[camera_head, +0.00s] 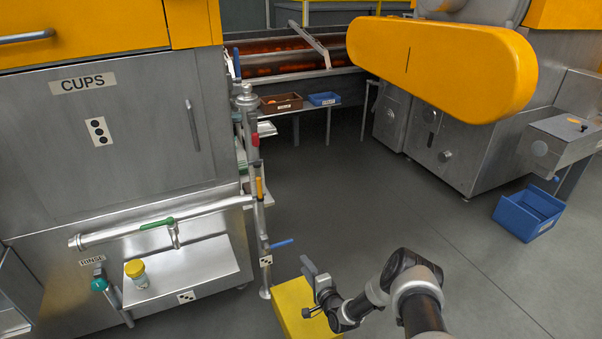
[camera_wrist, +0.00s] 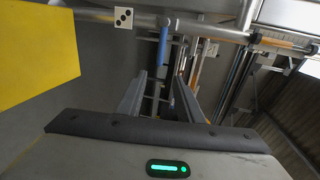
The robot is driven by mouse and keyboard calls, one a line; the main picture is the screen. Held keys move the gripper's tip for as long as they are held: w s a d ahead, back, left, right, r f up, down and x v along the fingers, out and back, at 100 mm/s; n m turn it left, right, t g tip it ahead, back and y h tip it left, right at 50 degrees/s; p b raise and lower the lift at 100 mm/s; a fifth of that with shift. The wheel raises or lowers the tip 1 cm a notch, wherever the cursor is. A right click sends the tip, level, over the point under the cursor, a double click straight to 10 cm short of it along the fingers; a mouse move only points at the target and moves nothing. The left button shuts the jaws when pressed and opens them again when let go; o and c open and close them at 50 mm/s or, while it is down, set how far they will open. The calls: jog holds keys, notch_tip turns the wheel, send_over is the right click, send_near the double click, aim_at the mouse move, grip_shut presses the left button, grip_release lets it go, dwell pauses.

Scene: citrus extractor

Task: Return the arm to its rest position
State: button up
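My arm (camera_head: 412,282) enters at the bottom of the head view and bends left to my gripper (camera_head: 308,275), which is beside and partly in front of a yellow box-like block (camera_head: 292,312). In the wrist view my gripper (camera_wrist: 160,85) has its two grey fingers apart with nothing between them. Beyond the fingertips is a blue lever (camera_wrist: 163,45) on a metal pipe; a blue lever (camera_head: 282,243) also shows left of my gripper in the head view. The yellow surface (camera_wrist: 35,50) fills the upper left of the wrist view.
The steel CUPS cabinet (camera_head: 140,150) stands at left, with pipes and coloured levers along its right edge. A yellow-lidded jar (camera_head: 136,273) stands on its shelf (camera_head: 200,272). A blue crate (camera_head: 528,213) lies at right. Grey floor (camera_head: 370,190) between the machines is clear.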

jog(key=w+r+n+g, duration=0.2)
jog(key=w+r+n, duration=0.3)
jog(key=r, duration=0.5)
jog(key=s+d+r+n+g+h, duration=0.1)
jog(key=d+r+n+h, duration=0.15)
jog(key=r, duration=1.05)
jog(key=d+r+n+g+h, duration=0.2)
jog(key=d+r, duration=0.2)
jog(key=r, duration=0.9)
jog(key=s+d+r+n+g+h, duration=0.1)
jog(key=s+d+r, duration=0.1)
jog(key=s+r, duration=0.65)
jog(key=s+d+r+n+g+h, duration=0.1)
jog(key=s+d+r, duration=0.1)
jog(key=s+r, duration=0.7)
jog(key=s+n+g, duration=0.2)
jog(key=s, duration=2.5)
notch_tip(320, 180, up, 29)
jog(key=p, duration=2.8)
